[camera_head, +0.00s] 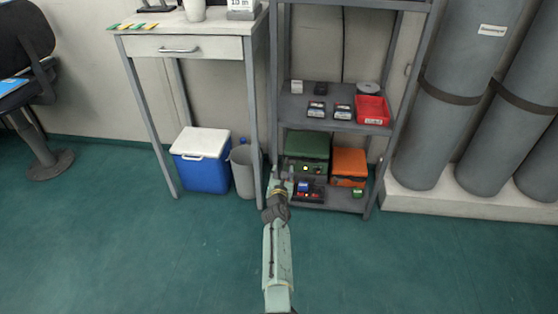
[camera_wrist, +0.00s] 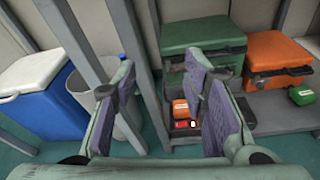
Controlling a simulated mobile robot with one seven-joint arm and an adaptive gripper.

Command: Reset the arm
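My arm reaches forward from the bottom centre of the head view, with my gripper (camera_head: 283,182) just in front of the lower part of the grey shelf unit (camera_head: 262,95). In the wrist view my gripper (camera_wrist: 162,90) is open, its two padded fingers well apart. Nothing is held between them. A shelf post and part of a grey bin show through the gap. The right finger partly covers the low tray with small items behind it.
The bottom shelf holds a green case (camera_head: 307,146), an orange case (camera_head: 348,162) and a small green box (camera_head: 357,192). A blue-and-white cooler (camera_head: 203,172) and a grey bin (camera_head: 243,171) stand left. Large grey cylinders (camera_head: 436,130) stand right. The front floor (camera_head: 150,255) is clear.

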